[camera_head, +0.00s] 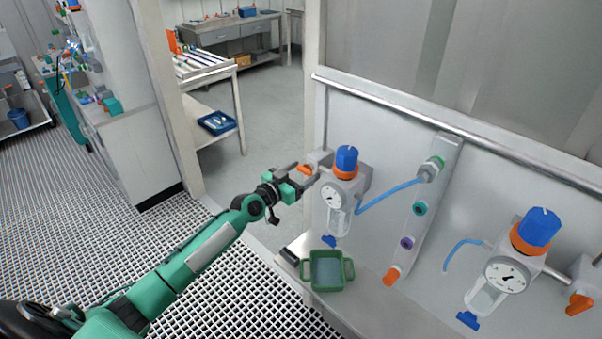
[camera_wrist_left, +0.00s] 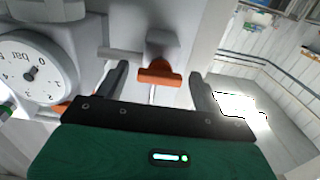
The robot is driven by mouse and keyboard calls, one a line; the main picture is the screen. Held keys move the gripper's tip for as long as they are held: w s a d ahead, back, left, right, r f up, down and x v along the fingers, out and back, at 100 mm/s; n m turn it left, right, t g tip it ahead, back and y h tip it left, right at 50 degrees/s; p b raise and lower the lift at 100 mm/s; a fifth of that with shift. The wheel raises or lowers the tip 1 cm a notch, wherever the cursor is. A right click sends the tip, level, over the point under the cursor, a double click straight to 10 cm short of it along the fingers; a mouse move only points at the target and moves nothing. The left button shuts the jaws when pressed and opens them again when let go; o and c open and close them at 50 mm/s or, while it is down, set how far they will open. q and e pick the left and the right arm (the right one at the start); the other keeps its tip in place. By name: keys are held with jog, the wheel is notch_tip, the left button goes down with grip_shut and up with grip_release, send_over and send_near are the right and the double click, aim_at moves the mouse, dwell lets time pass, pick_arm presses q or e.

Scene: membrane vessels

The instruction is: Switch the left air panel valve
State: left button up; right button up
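The left air panel valve has an orange handle (camera_head: 305,170) on a grey body, left of the left regulator (camera_head: 341,190) with its blue knob and gauge. My left gripper (camera_head: 302,176) is at this handle, its arm reaching in from the left. In the left wrist view the orange handle (camera_wrist_left: 158,76) lies crosswise between the two dark fingers (camera_wrist_left: 158,82), with a gap on each side. The gripper is open and holds nothing. The gauge (camera_wrist_left: 36,70) shows at the left. My right gripper is not in view.
A second regulator (camera_head: 506,275) with another orange-handled valve (camera_head: 579,303) is at the right. A green tray (camera_head: 327,271) stands on the ledge below. A blue hose (camera_head: 388,195) runs from the left regulator to a manifold (camera_head: 421,205). Open floor lies left of the panel.

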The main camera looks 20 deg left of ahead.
pick_arm(q)
jog(key=c, duration=0.9)
jog(key=shift+n, duration=0.3)
jog(key=n+b, duration=0.1)
jog(key=n, duration=0.2)
jog(key=shift+n, duration=0.3)
jog(key=n, duration=0.3)
jog(key=shift+n, duration=0.4)
jog(key=n, duration=0.3)
jog(key=shift+n, duration=2.5)
